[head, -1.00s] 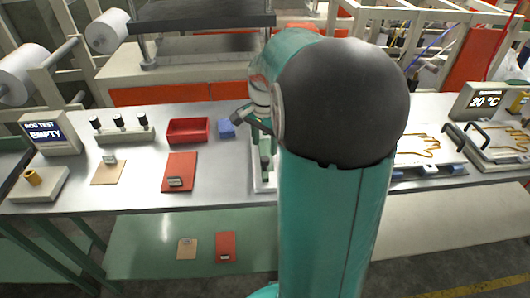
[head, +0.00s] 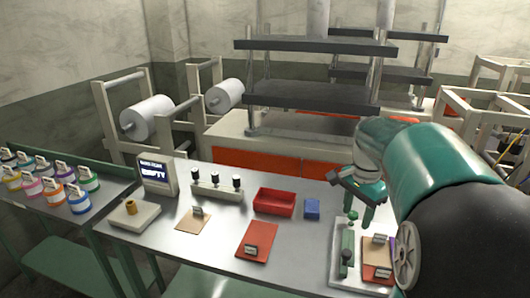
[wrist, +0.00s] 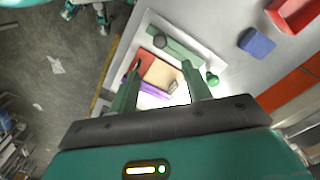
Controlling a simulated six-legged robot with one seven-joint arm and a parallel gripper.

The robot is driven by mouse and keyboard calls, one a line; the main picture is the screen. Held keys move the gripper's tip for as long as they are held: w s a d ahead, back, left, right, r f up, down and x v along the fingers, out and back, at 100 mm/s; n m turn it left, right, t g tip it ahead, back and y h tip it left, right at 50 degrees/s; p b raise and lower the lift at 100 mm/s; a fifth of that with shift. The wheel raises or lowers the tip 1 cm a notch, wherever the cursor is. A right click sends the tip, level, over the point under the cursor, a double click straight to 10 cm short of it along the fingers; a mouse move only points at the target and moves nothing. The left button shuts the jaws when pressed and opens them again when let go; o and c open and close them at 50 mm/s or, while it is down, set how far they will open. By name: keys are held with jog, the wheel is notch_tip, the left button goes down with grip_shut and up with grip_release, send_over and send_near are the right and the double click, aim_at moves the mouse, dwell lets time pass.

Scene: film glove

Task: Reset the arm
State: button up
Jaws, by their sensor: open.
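My teal arm shows at the right of the head view. My gripper (head: 367,212) is open, pointing down above a white tray (head: 337,278), with nothing between its fingers. In the wrist view, the two green fingers of my gripper (wrist: 160,88) stand apart over the same tray (wrist: 207,50). The tray holds a green bar-like tool with a round knob (head: 346,240) and a stack of tan and red cards (head: 376,255). The wrist view shows the cards (wrist: 160,73) between and beyond the fingertips, with a purple strip beside them. My arm hides part of the bench's right side.
On the metal bench stand a red bin (head: 274,202), a blue block (head: 312,208), a red card (head: 257,241), a tan card (head: 193,219), a switch stand (head: 217,188) and a display reading EMPTY (head: 156,175). Several paint jars (head: 54,192) stand on the left table. Dark press plates (head: 315,94) rise behind.

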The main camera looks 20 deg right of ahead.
jog(key=s+a+n+t, duration=0.2)
jog(key=s+a+n, duration=0.4)
jog(key=a, duration=0.5)
jog(key=s+a+n+t, duration=0.3)
jog(key=s+a+n, duration=0.3)
jog(key=a+n, duration=0.3)
jog(key=a, duration=0.3)
jog(key=shift+s+a+r+n+t, duration=0.2)
jog(key=shift+s+r+n+t, duration=0.1)
jog(key=shift+s+r+n, duration=0.1)
jog(key=shift+d, duration=0.1)
